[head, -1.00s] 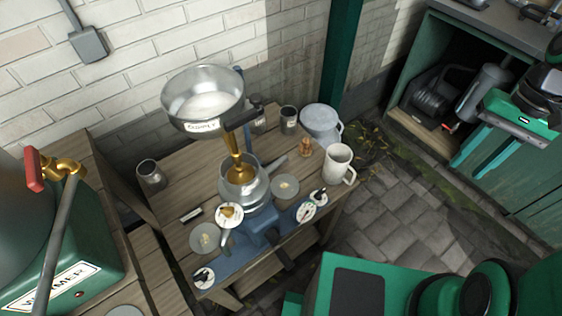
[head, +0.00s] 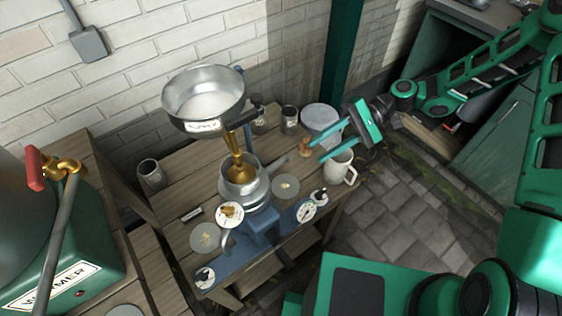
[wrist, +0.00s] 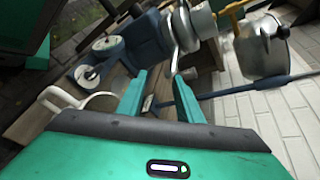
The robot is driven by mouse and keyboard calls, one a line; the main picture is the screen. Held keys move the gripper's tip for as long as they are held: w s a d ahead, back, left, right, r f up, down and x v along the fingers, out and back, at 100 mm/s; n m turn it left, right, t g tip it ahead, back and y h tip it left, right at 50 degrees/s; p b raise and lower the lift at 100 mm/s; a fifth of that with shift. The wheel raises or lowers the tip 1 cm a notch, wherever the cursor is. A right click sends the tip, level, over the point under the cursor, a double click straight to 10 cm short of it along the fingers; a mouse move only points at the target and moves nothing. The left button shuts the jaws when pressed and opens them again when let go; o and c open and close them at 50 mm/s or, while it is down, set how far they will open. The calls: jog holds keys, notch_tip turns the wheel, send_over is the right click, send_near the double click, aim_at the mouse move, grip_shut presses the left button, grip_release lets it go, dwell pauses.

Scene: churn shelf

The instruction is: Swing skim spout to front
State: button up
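The separator stands on the wooden table, with a metal bowl (head: 239,190) on a blue base (head: 264,228). One grey spout (head: 277,163) points right and back from the bowl. Another spout (head: 226,243) reaches toward the front left. I cannot read which one is skim. My gripper (head: 317,151) is open and empty, right of the separator and apart from it, above the white mug. In the wrist view, a silvery spout (wrist: 173,45) shows just beyond the open fingers (wrist: 159,80).
The supply pan (head: 203,98) stands above the separator. Round plates (head: 205,238) and dials (head: 305,211) sit along the front. The green warmer (head: 75,245) stands left.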

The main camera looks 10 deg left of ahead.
aim_at(285, 161)
jog(key=shift+g+y, duration=0.5)
jog(key=shift+y, duration=0.1)
jog(key=x, duration=0.8)
jog(key=w+a+x, duration=0.1)
jog(key=x, duration=0.4)
jog(key=shift+a+r, duration=0.1)
jog(key=shift+r, duration=0.3)
